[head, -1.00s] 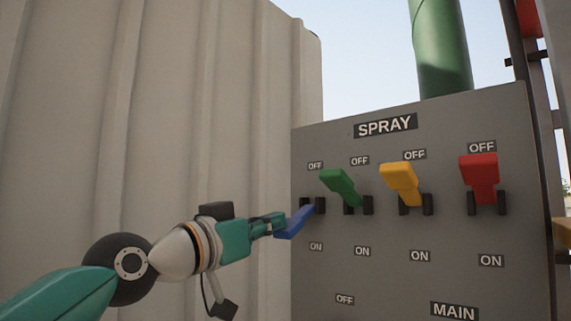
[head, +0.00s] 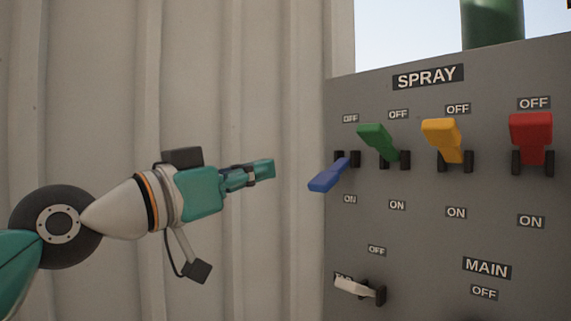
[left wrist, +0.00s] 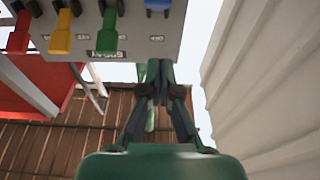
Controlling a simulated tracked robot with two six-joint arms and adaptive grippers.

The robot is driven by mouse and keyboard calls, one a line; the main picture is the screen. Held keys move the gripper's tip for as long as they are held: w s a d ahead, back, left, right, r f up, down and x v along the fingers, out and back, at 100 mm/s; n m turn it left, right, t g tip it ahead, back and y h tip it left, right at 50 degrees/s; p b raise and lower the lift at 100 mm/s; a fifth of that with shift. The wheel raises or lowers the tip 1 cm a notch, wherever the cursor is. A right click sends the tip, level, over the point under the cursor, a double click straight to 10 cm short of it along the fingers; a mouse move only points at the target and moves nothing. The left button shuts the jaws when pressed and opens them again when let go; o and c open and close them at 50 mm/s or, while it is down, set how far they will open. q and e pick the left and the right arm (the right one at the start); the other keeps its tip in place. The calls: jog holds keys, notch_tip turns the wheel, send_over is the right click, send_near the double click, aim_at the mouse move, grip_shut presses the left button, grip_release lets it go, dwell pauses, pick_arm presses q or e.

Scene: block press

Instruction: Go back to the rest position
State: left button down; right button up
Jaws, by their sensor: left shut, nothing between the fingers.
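My left gripper (head: 263,169) is shut and empty, in front of the corrugated wall and left of the panel, apart from every lever. It also shows in the left wrist view (left wrist: 160,75). The blue lever (head: 329,175) points down toward ON. The green lever (head: 376,139), yellow lever (head: 441,139) and red lever (head: 530,137) point up toward OFF. In the left wrist view the panel appears upside down, with the blue lever (left wrist: 158,5) at the top. My right gripper is in neither view.
The grey SPRAY panel (head: 440,190) fills the right side. A white lever (head: 354,288) sticks out at its lower left. The pale corrugated wall (head: 250,80) stands behind my left arm. A green pipe (head: 492,22) rises behind the panel.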

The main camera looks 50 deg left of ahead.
pick_arm(q)
jog(key=shift+s+f, duration=0.2)
jog(key=shift+s, duration=0.65)
